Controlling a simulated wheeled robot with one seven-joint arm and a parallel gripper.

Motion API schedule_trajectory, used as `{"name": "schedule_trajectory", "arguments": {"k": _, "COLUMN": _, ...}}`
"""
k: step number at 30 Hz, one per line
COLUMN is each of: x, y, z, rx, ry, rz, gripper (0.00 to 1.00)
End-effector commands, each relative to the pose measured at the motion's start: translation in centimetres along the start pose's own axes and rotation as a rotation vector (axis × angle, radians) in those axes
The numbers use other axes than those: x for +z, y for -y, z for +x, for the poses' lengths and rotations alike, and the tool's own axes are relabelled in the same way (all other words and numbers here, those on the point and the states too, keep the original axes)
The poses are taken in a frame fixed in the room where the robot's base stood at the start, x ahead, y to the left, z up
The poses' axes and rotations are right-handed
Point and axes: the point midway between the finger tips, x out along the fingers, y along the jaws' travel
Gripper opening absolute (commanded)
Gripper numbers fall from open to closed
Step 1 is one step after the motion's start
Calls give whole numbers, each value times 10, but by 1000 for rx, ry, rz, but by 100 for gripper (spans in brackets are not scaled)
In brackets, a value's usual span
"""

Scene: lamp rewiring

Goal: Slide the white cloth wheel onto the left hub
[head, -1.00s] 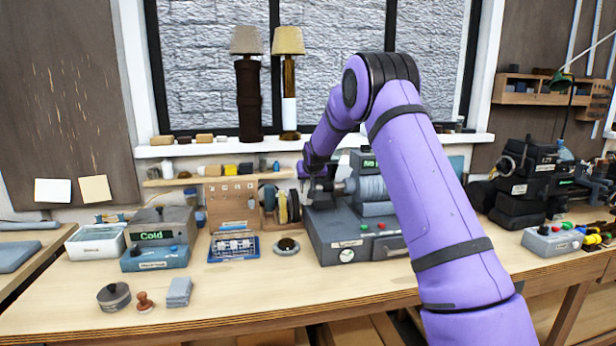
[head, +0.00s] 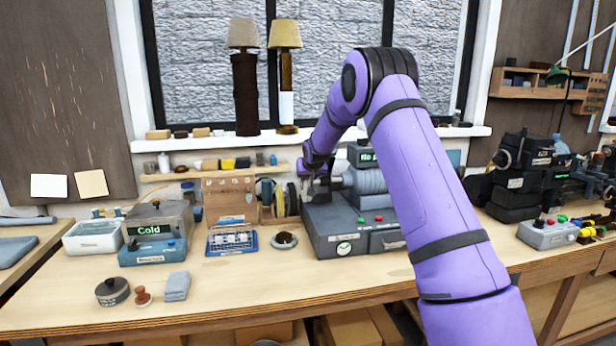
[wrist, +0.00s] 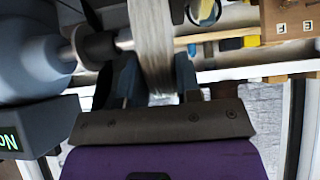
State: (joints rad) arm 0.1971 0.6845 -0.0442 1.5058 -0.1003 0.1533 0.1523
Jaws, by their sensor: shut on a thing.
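My gripper (wrist: 158,80) is shut on the white cloth wheel (wrist: 152,40), which shows edge-on as a pale upright band between the two fingers in the wrist view. The left hub (wrist: 97,45), a grey collar on a thin shaft from the rounded motor housing (wrist: 30,55), is close beside the wheel on the left. I cannot tell whether the shaft end enters the wheel's bore. In the head view, my gripper (head: 318,182) is at the left end of the grey polishing machine (head: 352,226), and the wheel is mostly hidden there.
A blue tray (head: 232,244) and the "Cold" unit (head: 158,232) are further left. The front bench is mostly clear.

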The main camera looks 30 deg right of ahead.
Motion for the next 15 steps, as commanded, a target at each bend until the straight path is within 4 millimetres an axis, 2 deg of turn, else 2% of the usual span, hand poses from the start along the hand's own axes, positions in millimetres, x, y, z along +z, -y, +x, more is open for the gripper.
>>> {"name": "schedule_trajectory", "arguments": {"k": 15, "x": 0, "y": -7, "z": 0, "rx": 0, "ry": -1, "rz": 2, "gripper": 13}}
